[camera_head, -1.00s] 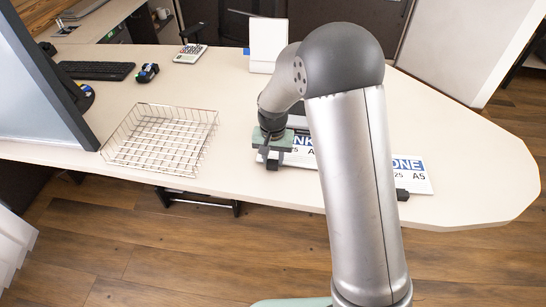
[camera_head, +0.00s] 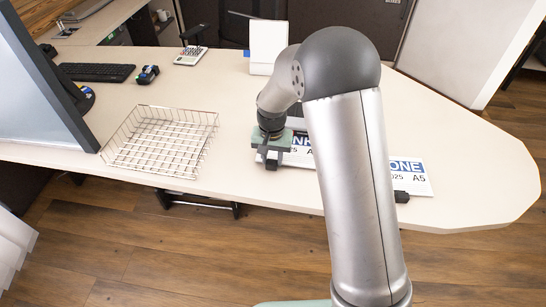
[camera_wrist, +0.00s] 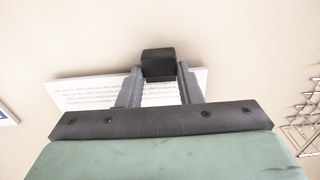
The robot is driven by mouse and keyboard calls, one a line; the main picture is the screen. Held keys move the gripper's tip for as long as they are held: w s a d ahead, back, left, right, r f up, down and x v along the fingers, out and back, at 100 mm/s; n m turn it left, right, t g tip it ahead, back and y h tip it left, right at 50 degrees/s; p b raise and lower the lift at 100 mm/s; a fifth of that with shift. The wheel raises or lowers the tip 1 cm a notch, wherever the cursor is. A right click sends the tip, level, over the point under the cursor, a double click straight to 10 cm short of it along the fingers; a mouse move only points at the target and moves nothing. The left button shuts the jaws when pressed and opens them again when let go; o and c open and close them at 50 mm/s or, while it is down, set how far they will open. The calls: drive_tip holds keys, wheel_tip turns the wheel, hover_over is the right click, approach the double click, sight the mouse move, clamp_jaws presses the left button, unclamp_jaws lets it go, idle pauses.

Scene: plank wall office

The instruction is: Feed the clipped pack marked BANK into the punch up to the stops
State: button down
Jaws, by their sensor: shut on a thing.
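The white pack whose blue band shows "NK" (camera_head: 302,158) lies near the front edge of the desk, its right part hidden behind my arm. My gripper (camera_head: 270,160) is at its left end, pointing down. In the wrist view my gripper (camera_wrist: 160,74) is shut on a black clip (camera_wrist: 158,62) at the edge of the white printed pack (camera_wrist: 90,88). A dark object, possibly the punch (camera_head: 298,122), shows just behind the pack; my arm hides most of it, so I cannot tell whether the pack touches it.
A wire basket (camera_head: 160,145) stands left of my gripper. A white stand (camera_head: 268,45) is behind. The desk's right end (camera_head: 480,170) is clear.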

idle(0.4)
drive_tip(key=c, duration=0.9)
unclamp_jaws()
drive_tip(key=shift+c, duration=0.2)
wheel_tip(320, 180, up, 18)
drive_tip(key=shift+f, duration=0.25)
drive_tip(key=s+d+n, duration=0.1)
drive_tip(key=s+d, duration=0.3)
drive_tip(key=s, duration=0.5)
drive_tip(key=s+d+p, duration=0.1)
drive_tip(key=s+d, duration=0.3)
drive_tip(key=s, duration=0.5)
drive_tip(key=s+d+n+p, duration=0.1)
drive_tip(key=s+d, duration=0.3)
drive_tip(key=s, duration=0.5)
drive_tip(key=shift+s+d+f+n, duration=0.2)
drive_tip(key=shift+s+f+n, duration=0.1)
drive_tip(key=shift+s, duration=0.05)
